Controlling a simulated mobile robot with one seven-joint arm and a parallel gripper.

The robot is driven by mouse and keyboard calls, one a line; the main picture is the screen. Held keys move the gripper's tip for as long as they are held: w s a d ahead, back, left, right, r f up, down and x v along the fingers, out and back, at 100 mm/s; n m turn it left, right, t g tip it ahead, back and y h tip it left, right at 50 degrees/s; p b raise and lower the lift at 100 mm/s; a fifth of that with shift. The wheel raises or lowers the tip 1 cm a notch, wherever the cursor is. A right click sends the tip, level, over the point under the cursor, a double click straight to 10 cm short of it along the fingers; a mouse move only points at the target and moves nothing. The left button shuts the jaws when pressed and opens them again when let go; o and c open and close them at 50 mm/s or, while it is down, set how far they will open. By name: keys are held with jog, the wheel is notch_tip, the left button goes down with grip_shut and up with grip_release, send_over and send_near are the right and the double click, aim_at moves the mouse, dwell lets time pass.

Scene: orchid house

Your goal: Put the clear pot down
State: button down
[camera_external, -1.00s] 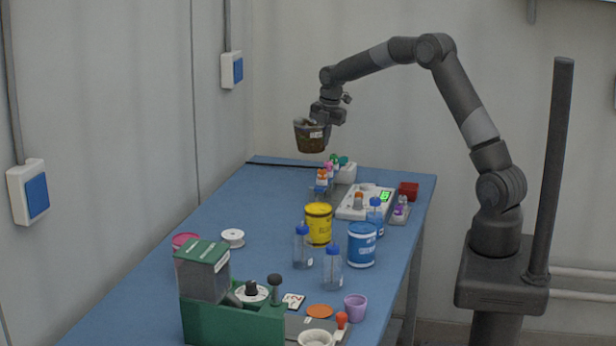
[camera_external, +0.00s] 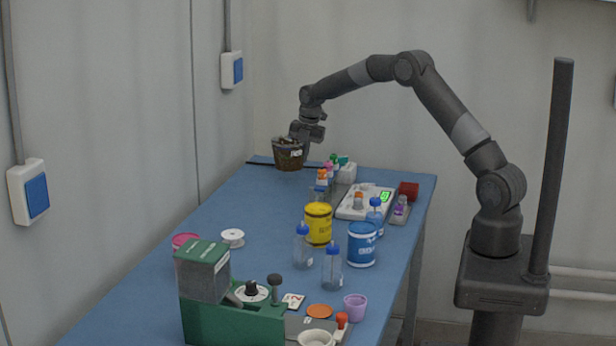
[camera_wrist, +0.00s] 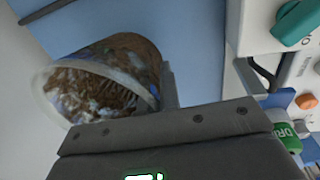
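The clear pot (camera_external: 289,155) is a see-through pot filled with brown, bark-like bits, with a small white label on its side. It hangs at the far end of the blue table (camera_external: 215,205), nearly upright in the external view. I cannot tell whether its base touches the table. My gripper (camera_external: 303,138) is shut on the pot at its rim, on the right side.
Right of the pot stands a white rack with coloured caps (camera_external: 345,170), beside a white scale with a green display (camera_external: 366,202). A black rod (camera_external: 262,163) lies along the far edge. The yellow tub (camera_external: 318,225) and bottles stand nearer. The table's left far part is clear.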

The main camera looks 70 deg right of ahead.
jog(key=shift+w+a+f, duration=0.1)
jog(key=shift+w+f, duration=0.05)
jog(key=shift+f, duration=1.95)
jog(key=shift+f, duration=0.15)
jog(key=c, duration=1.7)
grip_release()
